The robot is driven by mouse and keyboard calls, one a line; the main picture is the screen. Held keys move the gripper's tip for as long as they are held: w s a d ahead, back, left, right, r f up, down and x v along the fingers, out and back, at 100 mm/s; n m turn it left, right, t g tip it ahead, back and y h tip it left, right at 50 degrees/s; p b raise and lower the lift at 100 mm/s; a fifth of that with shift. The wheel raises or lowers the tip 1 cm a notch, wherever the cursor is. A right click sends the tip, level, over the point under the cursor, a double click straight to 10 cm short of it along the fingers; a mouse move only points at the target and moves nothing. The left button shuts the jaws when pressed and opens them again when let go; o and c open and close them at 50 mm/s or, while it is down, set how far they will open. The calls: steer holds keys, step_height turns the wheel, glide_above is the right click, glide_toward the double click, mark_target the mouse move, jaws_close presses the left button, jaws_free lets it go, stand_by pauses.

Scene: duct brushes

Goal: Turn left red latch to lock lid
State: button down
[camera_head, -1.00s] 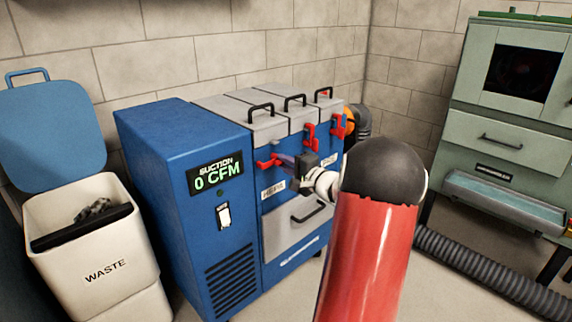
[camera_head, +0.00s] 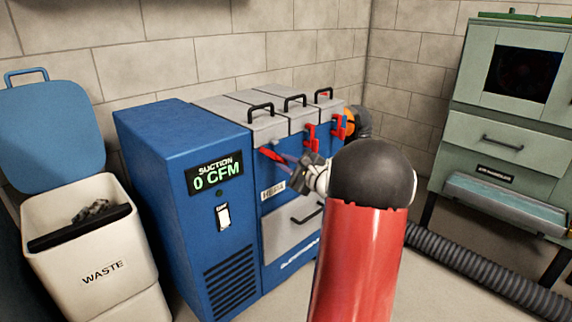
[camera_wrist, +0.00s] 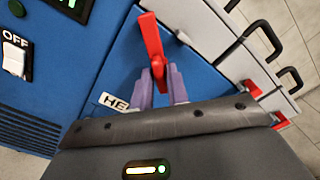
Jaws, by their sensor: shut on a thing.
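The left red latch (camera_head: 270,155) is on the upper front of the blue suction unit, below the leftmost grey lid (camera_head: 268,126). It slants down to the right in the head view. In the wrist view the red latch (camera_wrist: 152,42) has one end on the blue panel and its other end between my purple fingertips. My gripper (camera_head: 288,160) is shut on that end; it also shows in the wrist view (camera_wrist: 159,78). The leftmost lid looks down flat. My arm hides part of the unit's right front.
Other red latches (camera_head: 311,137) are to the right, below lids with black handles (camera_head: 295,102). A display (camera_head: 215,173) reads 0 CFM, above a white switch (camera_head: 223,217). A waste bin (camera_head: 100,265) is at left, a green cabinet (camera_head: 505,140) and grey hose (camera_head: 470,265) at right.

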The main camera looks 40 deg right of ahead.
steer(key=m+p, duration=0.1)
steer(key=m, duration=0.4)
steer(key=shift+d+m+p, duration=0.1)
steer(key=shift+m+p, duration=0.2)
steer(key=shift+p, duration=0.1)
steer(key=shift+m+p, duration=1.05)
steer(key=shift+m, duration=1.05)
steer(key=c, duration=1.5)
jaws_free()
steer(key=s, duration=0.7)
steer(key=shift+s+d+b, duration=0.35)
steer(key=shift+s+b, duration=0.05)
